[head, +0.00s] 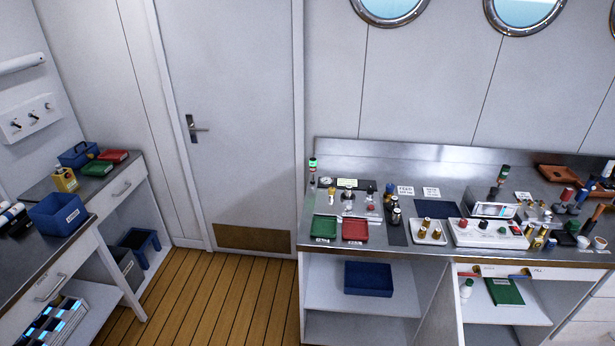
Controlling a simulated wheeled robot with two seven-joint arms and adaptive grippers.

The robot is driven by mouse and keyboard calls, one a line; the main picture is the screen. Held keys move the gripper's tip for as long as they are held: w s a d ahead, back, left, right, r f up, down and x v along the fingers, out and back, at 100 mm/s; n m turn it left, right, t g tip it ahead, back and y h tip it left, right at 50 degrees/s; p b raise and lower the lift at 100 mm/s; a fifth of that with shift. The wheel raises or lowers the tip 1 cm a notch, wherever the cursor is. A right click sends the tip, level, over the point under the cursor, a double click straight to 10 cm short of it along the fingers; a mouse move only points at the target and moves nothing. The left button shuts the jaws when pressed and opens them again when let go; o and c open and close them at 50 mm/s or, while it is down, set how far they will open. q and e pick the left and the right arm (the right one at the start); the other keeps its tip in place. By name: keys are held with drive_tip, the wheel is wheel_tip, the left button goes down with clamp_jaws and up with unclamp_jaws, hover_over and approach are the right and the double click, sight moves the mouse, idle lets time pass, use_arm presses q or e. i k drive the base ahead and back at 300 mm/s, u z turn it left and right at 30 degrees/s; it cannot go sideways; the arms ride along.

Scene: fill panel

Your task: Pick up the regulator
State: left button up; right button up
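The regulator cannot be picked out with certainty at this size. On the left part of the metal-topped workbench (415,165), a small metallic fitting with a round top (348,194) stands near a dark flat device with a lit display (352,184). A small round gauge-like piece (325,182) sits to its left, by an upright cylinder with a green top (312,165). Any of these small parts may be the regulator. Neither of my grippers is in view.
A green tray (324,228) and a red tray (355,230) lie at the bench's front left. Several bottles, fittings and a white panel (488,233) crowd its right. A blue bin (369,279) sits on the shelf below. Wooden floor (218,295) is clear before the door.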

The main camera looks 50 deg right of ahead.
sight(348, 195)
drive_tip(key=i, duration=2.4)
drive_tip(key=z, duration=3.1)
